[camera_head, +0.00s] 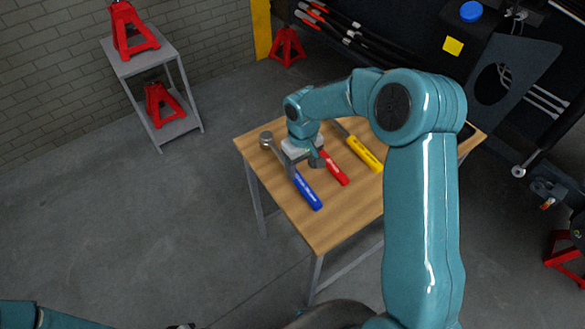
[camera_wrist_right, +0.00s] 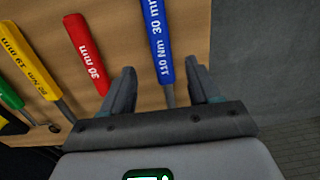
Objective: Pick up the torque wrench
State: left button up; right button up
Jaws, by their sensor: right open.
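Several torque wrenches with coloured handles lie side by side on the wooden table (camera_head: 320,222). The blue wrench (camera_head: 308,191) is nearest the table's left edge, with its metal head (camera_head: 267,138) towards the back left. My right gripper (camera_head: 303,162) is open over its shaft. In the right wrist view, the blue wrench (camera_wrist_right: 157,40) reads "110 Nm 30 mm" and runs between the open fingers of my right gripper (camera_wrist_right: 160,70); contact cannot be told. Part of my left arm shows at the bottom left; its gripper is not clearly visible.
The red wrench (camera_head: 333,168) lies close beside the blue one, and the yellow wrench (camera_head: 362,154) is farther right. The wrist view also shows a green wrench (camera_wrist_right: 10,97). A metal shelf (camera_head: 138,58) with red jack stands is at the back left. The floor left of the table is clear.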

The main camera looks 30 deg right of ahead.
aim_at(299, 179)
jog(key=shift+w+a+f, duration=0.15)
jog(key=shift+f, duration=0.25)
jog(key=shift+w+a+f, duration=0.1)
jog(key=shift+a+f, duration=0.05)
jog(key=shift+f, duration=0.2)
jog(key=f, duration=0.2)
jog(key=f+p, duration=0.1)
jog(key=f, duration=0.1)
jog(key=shift+s+d+f, duration=0.1)
jog(key=shift+d+f, duration=0.1)
jog(key=shift+f, duration=0.1)
jog(key=shift+w+a+f, duration=0.1)
jog(key=shift+w+f, duration=0.1)
jog(key=shift+f, duration=0.05)
jog(key=shift+s, duration=0.15)
jog(key=c, duration=0.4)
jog(key=shift+r, duration=0.1)
grip_shut()
